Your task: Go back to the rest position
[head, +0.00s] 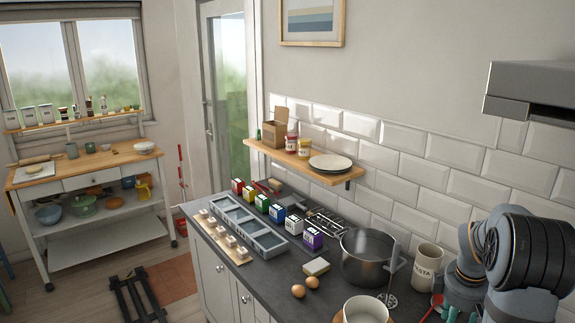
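Part of my arm (510,250), blue-grey with a large black ribbed joint, fills the lower right of the head view, close to the camera and beside the cream PASTA jar (427,265). My gripper is not visible, so I cannot see whether it is open or holds anything. The slate worktop (270,285) runs along the tiled wall to the left of my arm.
A steel pot (367,257), a cream crock (365,311), two eggs (299,291), a sponge (316,267), several coloured boxes (277,212) and a grey divided tray (270,240) stand on the worktop. A wooden shelf (300,162) and a grey hood (535,85) project from the wall.

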